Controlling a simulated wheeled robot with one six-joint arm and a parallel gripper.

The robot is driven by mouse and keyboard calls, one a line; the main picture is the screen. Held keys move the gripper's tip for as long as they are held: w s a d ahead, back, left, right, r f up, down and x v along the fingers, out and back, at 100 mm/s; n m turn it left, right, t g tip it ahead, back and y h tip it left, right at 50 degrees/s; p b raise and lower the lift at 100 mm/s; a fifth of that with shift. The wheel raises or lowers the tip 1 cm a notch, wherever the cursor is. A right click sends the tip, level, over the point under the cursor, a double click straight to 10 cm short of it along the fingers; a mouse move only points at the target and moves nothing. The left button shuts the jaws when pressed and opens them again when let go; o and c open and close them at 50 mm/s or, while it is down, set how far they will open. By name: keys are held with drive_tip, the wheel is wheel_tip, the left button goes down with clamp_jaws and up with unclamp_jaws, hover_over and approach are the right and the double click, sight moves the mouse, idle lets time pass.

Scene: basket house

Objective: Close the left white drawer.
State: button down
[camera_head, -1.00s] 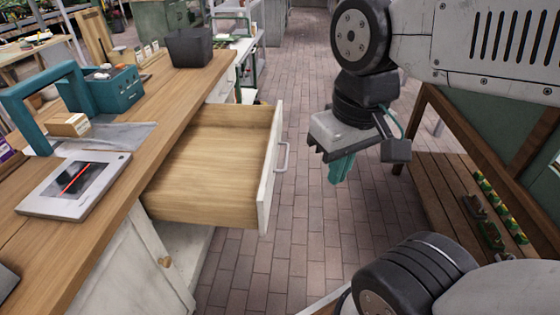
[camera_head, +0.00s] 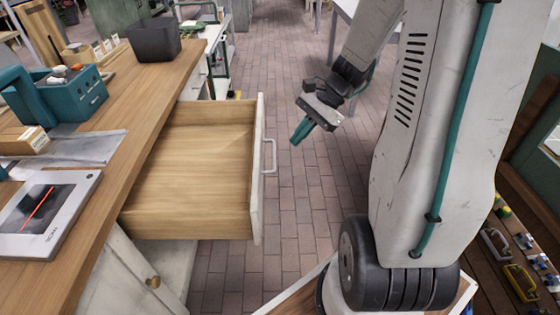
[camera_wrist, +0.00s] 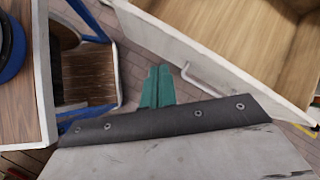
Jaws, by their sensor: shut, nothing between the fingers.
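The white drawer (camera_head: 258,190) is pulled far out of the wooden-topped counter, and its wooden inside looks empty. Its front carries a pale bar handle (camera_head: 271,157) that faces right. My gripper (camera_head: 299,136) has teal fingers and is to the right of the drawer front, apart from it. In the wrist view my gripper's fingers (camera_wrist: 158,80) lie side by side, shut and empty. There the drawer front (camera_wrist: 190,52) is to the upper right, and its handle (camera_wrist: 197,80) is just right of the fingertips.
The counter (camera_head: 145,105) bears a dark bin (camera_head: 153,42), a teal tool box (camera_head: 75,95) and a tablet-like device (camera_head: 45,215). Brick floor (camera_head: 300,215) is clear right of the drawer. Shelves with tools stand at lower right.

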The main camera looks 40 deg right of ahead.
drive_tip(key=d+f+m+t, duration=0.4)
drive_tip(key=d+f+m, duration=0.4)
drive_tip(key=d+f, duration=0.3)
drive_tip(key=w+a+f, duration=0.6)
drive_tip(key=w+a, duration=0.1)
drive_tip(key=a, duration=0.2)
drive_tip(key=shift+a+m+y, duration=0.25)
drive_tip(key=shift+m+y, duration=0.05)
drive_tip(key=shift+w, duration=0.1)
